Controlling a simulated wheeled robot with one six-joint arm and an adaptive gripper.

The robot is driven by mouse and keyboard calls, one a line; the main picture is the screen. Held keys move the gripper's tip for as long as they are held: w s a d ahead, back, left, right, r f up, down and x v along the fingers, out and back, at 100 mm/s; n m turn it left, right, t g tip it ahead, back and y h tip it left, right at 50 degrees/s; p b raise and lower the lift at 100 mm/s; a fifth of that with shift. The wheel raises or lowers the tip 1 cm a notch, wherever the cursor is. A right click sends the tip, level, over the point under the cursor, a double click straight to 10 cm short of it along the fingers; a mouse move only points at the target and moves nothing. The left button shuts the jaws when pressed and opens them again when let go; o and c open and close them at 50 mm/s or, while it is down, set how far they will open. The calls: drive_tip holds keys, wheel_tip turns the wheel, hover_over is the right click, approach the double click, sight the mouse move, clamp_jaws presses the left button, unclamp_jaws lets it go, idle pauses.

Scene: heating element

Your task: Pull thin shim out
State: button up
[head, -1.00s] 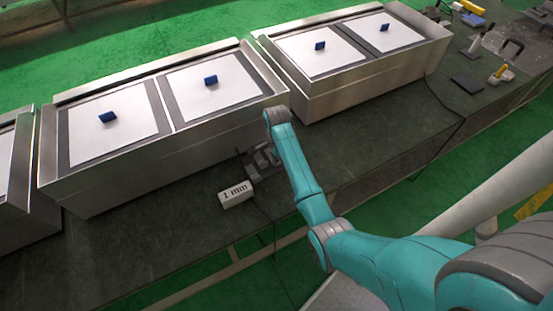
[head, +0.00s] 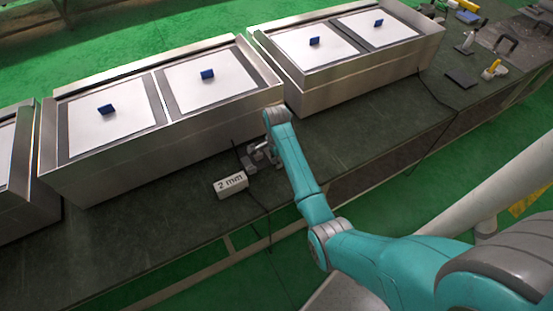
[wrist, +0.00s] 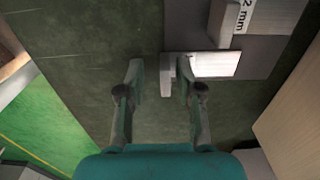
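In the wrist view, the two fingers of my gripper (wrist: 158,80) are apart over the dark green tabletop. A small light grey tab (wrist: 166,76) shows between them, nearer the right finger. The tab adjoins a dark grey plate (wrist: 262,52) with a bright rectangle (wrist: 214,64) on it. I cannot tell which of these pieces is the thin shim, or whether a finger touches the tab. A white block reading "2 mm" (head: 231,184) lies beside my gripper in the head view. There my fingers are mostly hidden by the wrist and small metal parts.
A steel double unit (head: 155,155) with white panels and blue handles stands just behind my gripper. Another steel unit (head: 360,80) stands to the right. Cables run over the dark bench (head: 130,230). Several tools lie at the far right. Bare bench lies left of the block.

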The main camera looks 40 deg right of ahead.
wheel_tip(320, 180, up, 7)
drive_tip(key=shift+r, duration=0.2)
idle(0.7)
